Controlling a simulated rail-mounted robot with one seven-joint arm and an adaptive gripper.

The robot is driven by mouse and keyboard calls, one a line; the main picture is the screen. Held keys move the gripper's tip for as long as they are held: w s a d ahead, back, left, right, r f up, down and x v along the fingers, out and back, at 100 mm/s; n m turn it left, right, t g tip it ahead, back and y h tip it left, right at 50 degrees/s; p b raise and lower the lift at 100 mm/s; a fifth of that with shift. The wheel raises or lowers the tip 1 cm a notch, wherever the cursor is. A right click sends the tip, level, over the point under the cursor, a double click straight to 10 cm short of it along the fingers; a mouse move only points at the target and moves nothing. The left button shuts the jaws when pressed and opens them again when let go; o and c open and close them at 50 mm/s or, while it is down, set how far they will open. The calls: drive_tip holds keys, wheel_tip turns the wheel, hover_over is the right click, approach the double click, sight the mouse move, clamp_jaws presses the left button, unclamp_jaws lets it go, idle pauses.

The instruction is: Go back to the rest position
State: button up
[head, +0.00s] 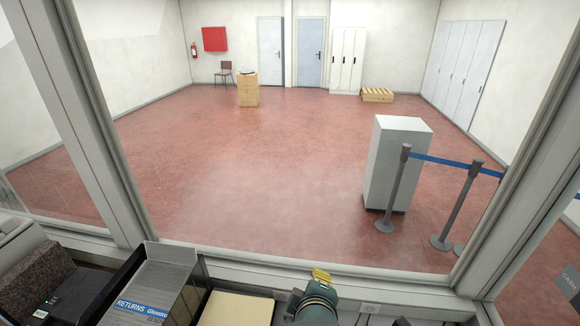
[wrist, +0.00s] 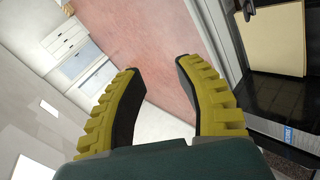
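My gripper (head: 320,276) shows at the bottom middle of the head view, above the counter by the window sill, with yellow fingertips and a dark green body. In the wrist view my gripper (wrist: 156,75) has its two yellow, black-padded fingers apart, with nothing between them. Through the gap I see the red floor and white surfaces. The rest of my arm is mostly out of view.
A window frame (head: 290,274) borders the counter. Beyond it are a white pedestal (head: 391,165) and barrier posts (head: 396,190).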

drive_tip(key=s+r+m+t, duration=0.4)
drive_tip(key=r, duration=0.6)
drive_tip(key=s+d+r+m+t+p, duration=0.1)
drive_tip(key=s+r+m+t, duration=0.3)
drive_tip(key=r, duration=0.7)
drive_tip(key=s+r+m+t, duration=0.4)
drive_tip(key=s+r+m, duration=0.1)
drive_tip(key=r, duration=0.5)
drive_tip(key=shift+s+d+r+m+y+p, duration=0.2)
drive_tip(key=shift+s+d+m+y+p, duration=0.1)
drive_tip(key=shift+s, duration=0.35)
